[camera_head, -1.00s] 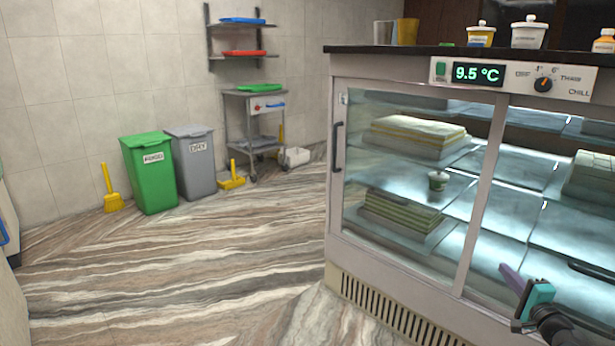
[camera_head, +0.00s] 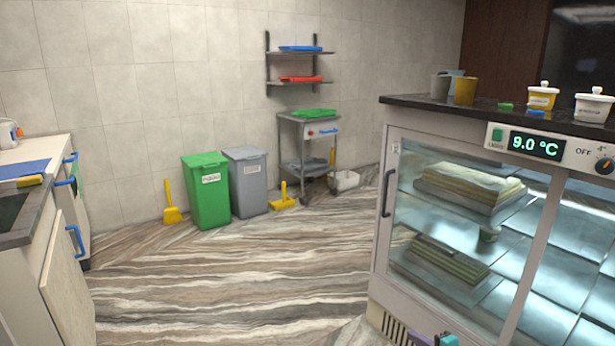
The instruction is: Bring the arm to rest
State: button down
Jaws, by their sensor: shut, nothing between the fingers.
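My gripper (camera_head: 432,340) shows only in part at the bottom edge of the head view, in front of the display case. Its purple and teal parts are visible, and it is shut with nothing held. The rest of my arm is below the picture.
Sweets in stacks (camera_head: 468,186) lie on the case's shelves. White-lidded tubs (camera_head: 593,106) and a yellow cup (camera_head: 465,91) stand on its top. A green bin (camera_head: 206,190) and a grey bin (camera_head: 247,180) stand by the wall. A counter (camera_head: 20,240) is at left. The middle floor (camera_head: 230,290) is clear.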

jog(key=s+a+f+n+g+y+p, duration=0.1)
jog(key=s+a+f+n+g+p, duration=0.4)
jog(key=a, duration=0.6)
jog(key=s+a+f+n+g+y+p, duration=0.1)
jog(key=s+a+f+g+y+p, duration=0.2)
jog(key=s+a, duration=0.65)
jog(key=s+a+f+n+g+h+p, duration=0.2)
jog(key=s+a+f+n+g+p, duration=0.15)
jog(key=s, duration=0.55)
jog(key=s+a+f+n+g+h+p, duration=0.2)
jog(key=s+a+f+g+h+p, duration=0.15)
jog(key=s, duration=0.45)
jog(key=s+d+n+g+h, duration=0.2)
jog(key=s+d+g+h, duration=0.1)
jog(key=s+d, duration=0.5)
jog(key=shift+s+d+n+g+h, duration=0.15)
jog(key=shift+d+n+g+h, duration=0.2)
jog(key=shift+d+h, duration=0.55)
jog(key=shift+d+y, duration=0.25)
